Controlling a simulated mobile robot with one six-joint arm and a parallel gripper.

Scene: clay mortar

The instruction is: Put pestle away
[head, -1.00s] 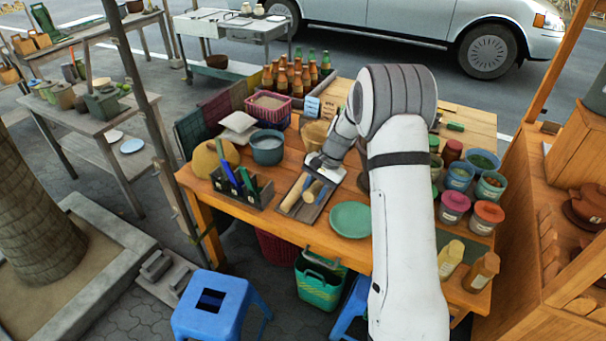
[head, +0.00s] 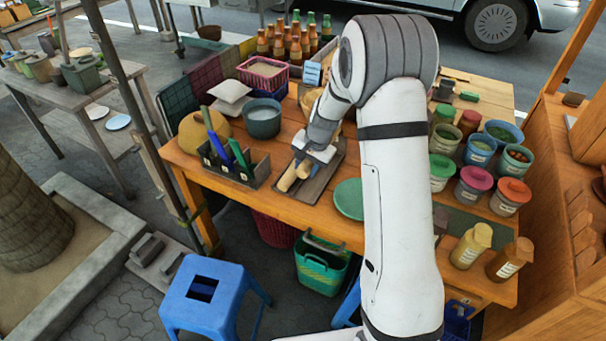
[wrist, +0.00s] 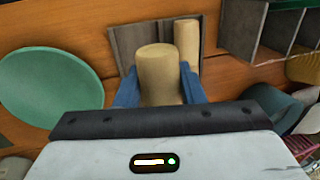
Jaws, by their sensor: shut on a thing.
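My gripper (head: 312,157) is shut on a tan wooden pestle (wrist: 158,72), low over a flat grey-brown tray (head: 334,166). In the wrist view the pestle sits between the two blue fingers, with its rounded end showing. Its other end is hidden, and I cannot tell whether it touches the tray. A second, thinner tan wooden cylinder (wrist: 187,36) lies in the tray (wrist: 127,40) beside the held pestle; it also shows in the head view (head: 286,180). A tan bowl, perhaps the mortar (head: 310,102), stands behind my gripper, partly hidden by my arm.
A dark divided holder (head: 236,172) with blue and green items stands left of the tray. A green plate (head: 348,198) lies right of it. A blue-grey pot (head: 263,121) and pink basket (head: 262,73) stand behind. Several lidded jars (head: 474,185) crowd the right.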

